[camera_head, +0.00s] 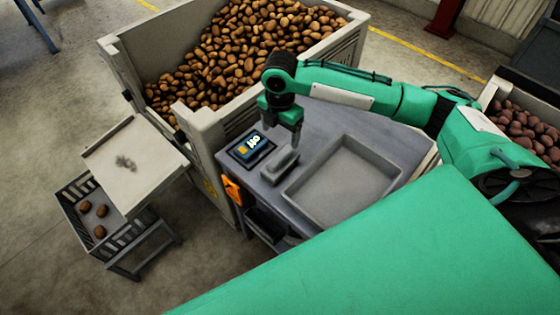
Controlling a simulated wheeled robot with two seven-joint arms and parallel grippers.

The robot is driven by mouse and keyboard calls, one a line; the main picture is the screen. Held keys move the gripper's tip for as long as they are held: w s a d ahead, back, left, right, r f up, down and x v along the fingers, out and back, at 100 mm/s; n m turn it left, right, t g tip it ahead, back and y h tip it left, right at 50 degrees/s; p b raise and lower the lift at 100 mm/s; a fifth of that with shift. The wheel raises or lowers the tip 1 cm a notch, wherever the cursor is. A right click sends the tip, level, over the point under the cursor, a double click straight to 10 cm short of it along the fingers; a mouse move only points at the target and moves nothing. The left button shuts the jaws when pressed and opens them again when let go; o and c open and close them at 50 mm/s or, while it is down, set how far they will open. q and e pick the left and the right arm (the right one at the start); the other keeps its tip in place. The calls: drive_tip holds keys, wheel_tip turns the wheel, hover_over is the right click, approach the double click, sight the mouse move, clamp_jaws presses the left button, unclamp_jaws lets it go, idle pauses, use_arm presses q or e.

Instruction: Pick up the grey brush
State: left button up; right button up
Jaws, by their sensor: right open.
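The grey brush (280,164) lies on the grey table, between the small scale with a lit display and the shallow tray. My right gripper (291,145) points down just above the far end of the brush. It is open, and nothing shows held in it. Whether its fingers touch the brush cannot be told from this angle. My left gripper is not in view.
A scale (250,148) stands left of the brush, and an empty grey tray (310,207) stands right of it. A large potato crate (345,45) rises behind the table. A sloped chute (112,158) and slatted bin (76,217) stand left.

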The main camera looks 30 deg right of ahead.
sight(280, 153)
wheel_tip(280, 153, down, 8)
drive_tip(key=shift+f+p, duration=0.2)
drive_tip(key=shift+p, duration=0.6)
drive_tip(key=f, duration=0.1)
drive_tip(key=f+p, duration=0.1)
drive_tip(key=f, duration=0.1)
drive_tip(key=f+p, duration=0.1)
drive_tip(key=shift+s+a+f, duration=0.15)
drive_tip(key=shift+s+f, duration=0.2)
drive_tip(key=shift+f, duration=0.35)
drive_tip(key=c, duration=1.2)
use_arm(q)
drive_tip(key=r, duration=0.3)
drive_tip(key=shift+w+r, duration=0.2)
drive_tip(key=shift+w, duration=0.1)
use_arm(e)
drive_tip(key=shift+o, duration=0.2)
drive_tip(key=shift+r, duration=0.1)
